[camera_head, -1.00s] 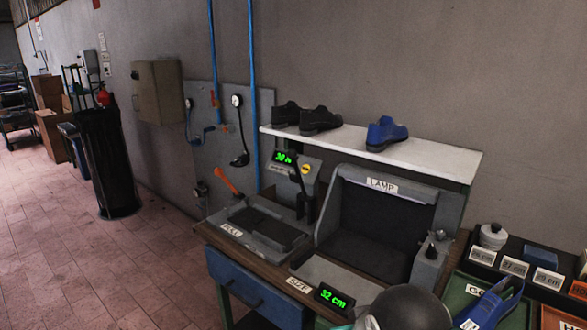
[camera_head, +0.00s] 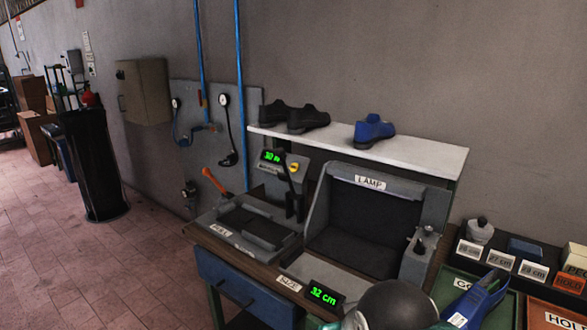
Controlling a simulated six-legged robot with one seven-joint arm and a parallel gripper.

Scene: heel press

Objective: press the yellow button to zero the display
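The yellow button (camera_head: 294,168) is small and sits on a grey panel, just right of a green-lit display (camera_head: 271,156) above the workbench. The display's digits are lit, starting with what looks like 30, but too small to read surely. A black lever (camera_head: 291,190) stands close in front of the button and partly crosses the panel. My gripper is not in view. A dark rounded part at the bottom edge appears to belong to my arm, well in front of and right of the button.
An orange-handled lever (camera_head: 214,180) rises left of the panel. A second display (camera_head: 324,295) reads 32 cm. The lamp box (camera_head: 370,183) stands right of the button, below a white shelf (camera_head: 420,157) with dark and blue shoes. Open tiled floor (camera_head: 110,265) lies left.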

